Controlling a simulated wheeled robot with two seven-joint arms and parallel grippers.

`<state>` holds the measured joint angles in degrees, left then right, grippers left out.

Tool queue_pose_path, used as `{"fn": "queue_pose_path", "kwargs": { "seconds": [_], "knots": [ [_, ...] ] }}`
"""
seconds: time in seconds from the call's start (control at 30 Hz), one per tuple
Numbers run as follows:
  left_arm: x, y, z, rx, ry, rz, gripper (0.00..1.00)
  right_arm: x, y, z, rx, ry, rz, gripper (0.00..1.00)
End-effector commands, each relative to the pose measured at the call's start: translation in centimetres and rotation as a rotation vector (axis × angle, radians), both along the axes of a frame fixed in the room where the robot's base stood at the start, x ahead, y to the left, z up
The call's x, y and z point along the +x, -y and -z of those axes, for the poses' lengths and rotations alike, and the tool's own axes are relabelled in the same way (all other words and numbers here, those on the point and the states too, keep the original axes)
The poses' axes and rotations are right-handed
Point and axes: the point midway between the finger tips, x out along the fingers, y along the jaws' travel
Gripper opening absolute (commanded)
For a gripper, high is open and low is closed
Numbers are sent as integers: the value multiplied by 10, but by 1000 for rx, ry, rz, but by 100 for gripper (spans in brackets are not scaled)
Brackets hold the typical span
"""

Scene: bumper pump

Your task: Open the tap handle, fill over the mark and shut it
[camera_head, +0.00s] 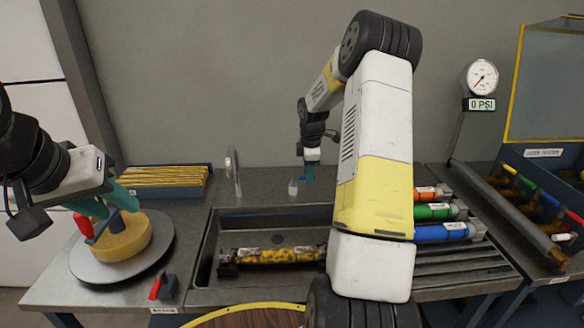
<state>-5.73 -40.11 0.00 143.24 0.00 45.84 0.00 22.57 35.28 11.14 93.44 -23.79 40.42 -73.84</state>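The tap is hard to make out: a thin grey upright spout (234,174) stands behind the sink (208,262), and a small pale fitting (293,187) stands to its right. A bit of blue shows beside that fitting, close to my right gripper (309,174), which points down there. Its fingers are seen edge-on, so its opening and any contact are unclear. A black-and-yellow cylinder (278,256) lies in the sink; no fill mark is readable. My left gripper (110,203) has its green fingers apart above a yellow round block (122,242) with red and blue upright pieces.
The yellow block sits on a grey round plate (88,268). A small red-and-black item (163,288) lies nearby. A tray of yellow strips (165,178) is behind. Coloured cylinders (440,231) lie right of my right arm. A gauge (481,77) has a "0 PSI" display (481,104).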

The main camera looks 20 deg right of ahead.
Motion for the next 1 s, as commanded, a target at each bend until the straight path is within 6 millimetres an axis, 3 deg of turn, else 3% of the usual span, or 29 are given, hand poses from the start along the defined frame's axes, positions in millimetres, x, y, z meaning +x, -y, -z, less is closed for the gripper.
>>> {"fn": "queue_pose_path", "kwargs": {
  "seconds": [0.03, 0.2, 1.0],
  "knots": [
    [0, 0, 0, 0, 0, 0, 36, 0, 0, 0, 0, 0, 0, 33],
    [0, 0, 0, 0, 0, 0, 36, 0, 0, 0, 0, 0, 0, 0],
    [0, 0, 0, 0, 0, 0, 36, 0, 0, -1, 0, 1, 0, 0]
  ]
}}
